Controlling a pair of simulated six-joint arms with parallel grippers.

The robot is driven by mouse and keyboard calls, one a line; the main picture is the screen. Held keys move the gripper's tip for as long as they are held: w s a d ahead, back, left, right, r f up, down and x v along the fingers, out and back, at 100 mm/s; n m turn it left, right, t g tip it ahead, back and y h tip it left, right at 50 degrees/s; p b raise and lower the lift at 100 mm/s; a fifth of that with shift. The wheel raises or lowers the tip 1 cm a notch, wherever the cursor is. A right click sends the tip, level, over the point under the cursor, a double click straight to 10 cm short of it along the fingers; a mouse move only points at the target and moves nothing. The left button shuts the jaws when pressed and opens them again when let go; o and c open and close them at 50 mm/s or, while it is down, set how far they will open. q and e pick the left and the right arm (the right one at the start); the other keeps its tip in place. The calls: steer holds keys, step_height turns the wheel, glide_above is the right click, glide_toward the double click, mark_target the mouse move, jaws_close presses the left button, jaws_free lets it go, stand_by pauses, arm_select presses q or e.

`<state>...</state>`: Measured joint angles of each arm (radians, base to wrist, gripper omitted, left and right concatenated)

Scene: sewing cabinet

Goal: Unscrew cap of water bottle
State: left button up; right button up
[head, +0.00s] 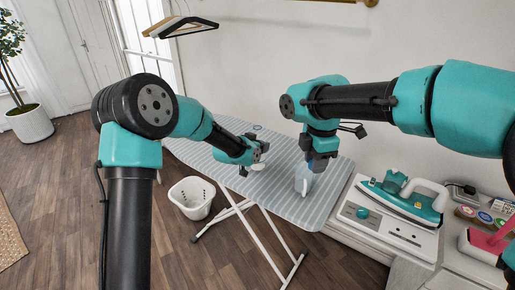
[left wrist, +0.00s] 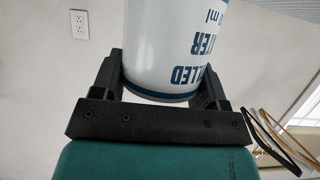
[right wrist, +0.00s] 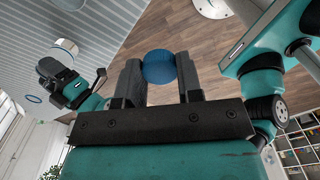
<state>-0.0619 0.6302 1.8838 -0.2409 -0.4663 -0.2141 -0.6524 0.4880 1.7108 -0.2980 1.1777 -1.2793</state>
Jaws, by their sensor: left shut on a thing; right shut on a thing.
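The white water bottle (left wrist: 165,45), with dark blue lettering and a blue band, is between the fingers of my left gripper (left wrist: 163,85), which is shut on it. In the head view my left gripper (head: 252,157) holds it over the ironing board, mostly hidden. A round blue cap (right wrist: 158,67) is between the fingers of my right gripper (right wrist: 160,85), which is shut on it. In the right wrist view the bottle (right wrist: 66,46) shows in my left gripper, clearly apart from the cap. My right gripper (head: 318,162) is right of the left one in the head view.
A pale blue container (head: 304,180) stands on the striped ironing board (head: 225,170), close below my right gripper in the picture. A teal iron (head: 405,200) rests on a white stand at the right. A white basket (head: 192,197) is on the floor.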

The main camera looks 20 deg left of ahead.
arm_select(q)
steer(key=shift+f, duration=0.75)
steer(key=shift+f, duration=0.2)
steer(key=o, duration=1.7)
steer(key=shift+r, duration=0.1)
steer(key=shift+s+r, duration=0.1)
steer(key=shift+r, duration=0.05)
steer(key=v, duration=1.1)
steer(key=shift+s+a+r, duration=0.15)
steer(key=shift+s, duration=0.2)
